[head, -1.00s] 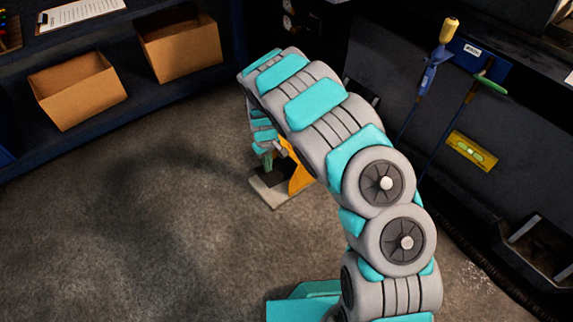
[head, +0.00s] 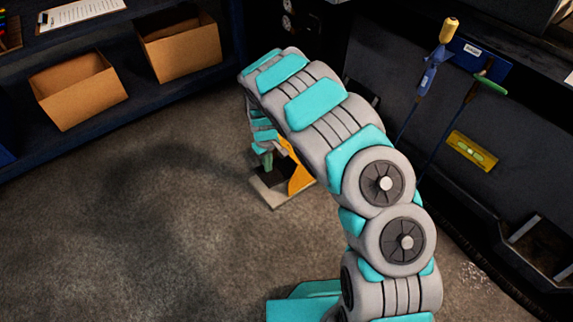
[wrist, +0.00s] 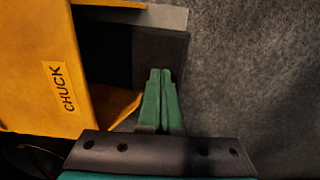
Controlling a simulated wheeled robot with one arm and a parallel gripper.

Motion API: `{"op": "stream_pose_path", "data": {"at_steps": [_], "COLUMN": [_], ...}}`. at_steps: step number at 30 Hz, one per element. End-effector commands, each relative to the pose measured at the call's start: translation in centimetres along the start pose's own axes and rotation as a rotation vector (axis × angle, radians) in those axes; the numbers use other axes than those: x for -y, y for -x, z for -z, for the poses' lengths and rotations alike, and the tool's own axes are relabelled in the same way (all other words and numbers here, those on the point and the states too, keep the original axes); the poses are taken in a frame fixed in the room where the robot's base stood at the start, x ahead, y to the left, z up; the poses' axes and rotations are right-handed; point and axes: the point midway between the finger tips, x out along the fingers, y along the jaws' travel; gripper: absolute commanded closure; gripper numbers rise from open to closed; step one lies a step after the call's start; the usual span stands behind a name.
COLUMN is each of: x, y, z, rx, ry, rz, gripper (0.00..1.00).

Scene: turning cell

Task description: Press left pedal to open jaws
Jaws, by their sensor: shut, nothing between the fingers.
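The pedal unit has a yellow guard (head: 298,176) and a grey base (head: 272,197) on the floor, partly hidden behind my arm in the head view. In the wrist view the yellow guard (wrist: 35,70) carries a label reading CHUCK (wrist: 62,87). A dark pedal area (wrist: 110,50) lies beside the guard inside the grey base edge. My gripper (wrist: 160,75) has green fingers pressed together with nothing between them. The fingertips overlap the right part of the dark area in view; I cannot tell whether they touch it. In the head view my gripper (head: 267,160) points down at the unit.
Two cardboard boxes (head: 78,90) (head: 180,45) stand on a dark shelf at the upper left. A dark machine front at the right carries hanging tools and a yellow level (head: 471,151). The floor on the left is clear.

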Motion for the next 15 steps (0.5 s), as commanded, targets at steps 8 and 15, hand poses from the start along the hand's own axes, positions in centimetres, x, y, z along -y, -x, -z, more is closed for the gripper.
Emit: {"op": "stream_pose_path", "data": {"at_steps": [8, 15], "x": [0.0, 0.0], "y": [-0.05, -0.92], "z": [0.01, 0.02], "rx": [0.0, 0.0], "ry": [0.0, 0.0], "rz": [0.0, 0.0], "gripper": [1.0, 1.0]}}
